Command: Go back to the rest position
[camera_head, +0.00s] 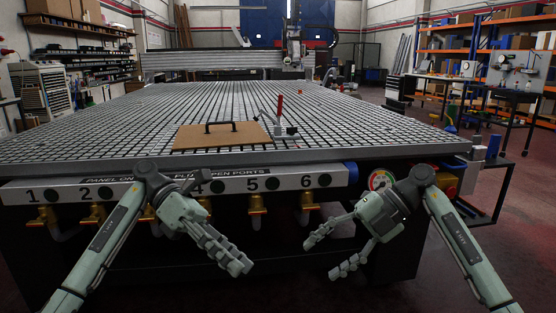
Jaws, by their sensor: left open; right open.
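My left gripper (238,255) hangs in front of the table's front edge, below the numbered port panel. It is open and empty. My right gripper (325,256) hangs to its right, also in front of the table and below the tabletop. Its two fingers are spread apart with nothing between them. Both arms come up from the bottom corners and bend inward. Part of the port panel (328,182) is hidden behind my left arm, around port 3.
The grid table (370,127) fills the middle. A brown panel with a black handle (199,139) lies near its front edge, beside a red-handled toggle clamp (279,106). Brass valves (257,203) stick out below the port panel. A pressure gauge (381,180) sits near my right arm.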

